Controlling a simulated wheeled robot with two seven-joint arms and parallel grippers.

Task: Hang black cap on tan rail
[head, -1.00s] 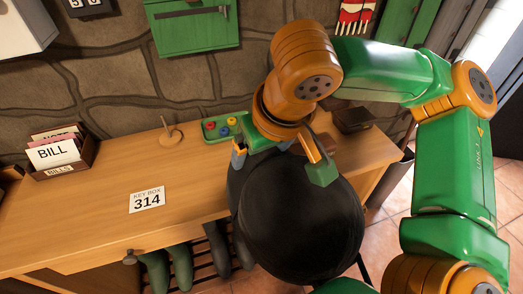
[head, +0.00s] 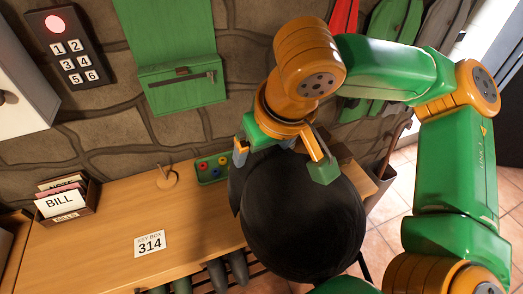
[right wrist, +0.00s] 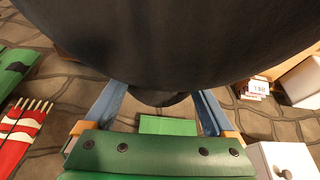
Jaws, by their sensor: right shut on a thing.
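The black cap (head: 305,225) is a large, round, dark shape in the middle of the head view, in front of the desk's right part. My right gripper (head: 283,160) is shut on it near its upper edge. In the right wrist view the cap (right wrist: 180,45) fills the top, with blue fingers of the right gripper (right wrist: 160,105) on either side of its lower edge. The cap is clear of the wall. I cannot make out the tan rail in either view. My left gripper is not in view.
A wooden desk (head: 95,245) bears a bill holder (head: 70,208), a number card (head: 149,243) and a green tray (head: 211,169). A keypad (head: 70,50) and green wall box (head: 180,75) are on the stone wall.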

